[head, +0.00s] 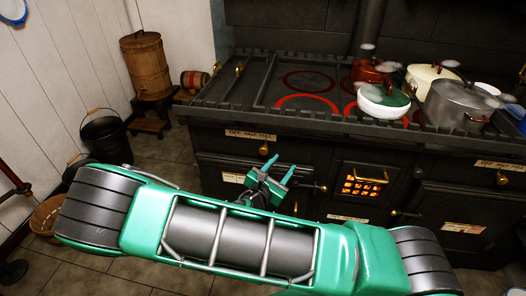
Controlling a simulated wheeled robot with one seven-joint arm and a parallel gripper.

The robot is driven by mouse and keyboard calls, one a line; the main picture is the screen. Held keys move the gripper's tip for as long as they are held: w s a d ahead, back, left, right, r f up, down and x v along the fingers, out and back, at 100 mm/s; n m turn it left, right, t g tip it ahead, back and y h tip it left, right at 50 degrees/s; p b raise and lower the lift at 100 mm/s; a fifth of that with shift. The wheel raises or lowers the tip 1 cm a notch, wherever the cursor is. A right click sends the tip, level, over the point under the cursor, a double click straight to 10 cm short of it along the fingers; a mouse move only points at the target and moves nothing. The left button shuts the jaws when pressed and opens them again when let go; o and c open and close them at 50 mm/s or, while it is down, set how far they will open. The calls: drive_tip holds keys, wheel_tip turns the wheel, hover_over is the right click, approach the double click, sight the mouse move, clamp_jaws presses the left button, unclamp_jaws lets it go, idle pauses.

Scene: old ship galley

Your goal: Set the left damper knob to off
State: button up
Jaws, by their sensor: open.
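The left damper knob (264,149) is a small brass knob on the black stove front, just below a label plate (250,135) with setting words that look like off, half and full. The knob is too small to tell which way it points. My gripper (278,171) is in front of the stove, below and slightly right of the knob in the picture. Its two green fingers are apart, with nothing seen between them. It looks clear of the knob. A second brass knob (502,179) sits below a similar label at the right.
The stove top (252,108) carries several pots and a white bowl (383,103) near red-glowing rings. A lit grate (362,185) and brass handles are on the stove front. Buckets (103,134) and a wooden barrel (146,66) stand at the left. Some tiled floor there is clear.

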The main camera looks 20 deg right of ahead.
sight(263, 152)
drive_tip(key=w+a+f+n+t+y, duration=0.1)
drive_tip(key=w+a+n+t+y, duration=0.2)
drive_tip(key=a+n, duration=0.4)
drive_tip(key=shift+m+t, duration=0.3)
drive_tip(key=shift+t, duration=0.4)
drive_tip(key=x, duration=0.9)
drive_tip(key=shift+w+a+f, duration=0.1)
drive_tip(key=shift+w+a, duration=0.05)
drive_tip(key=shift+a, duration=0.05)
drive_tip(key=shift+c, duration=0.3)
clamp_jaws()
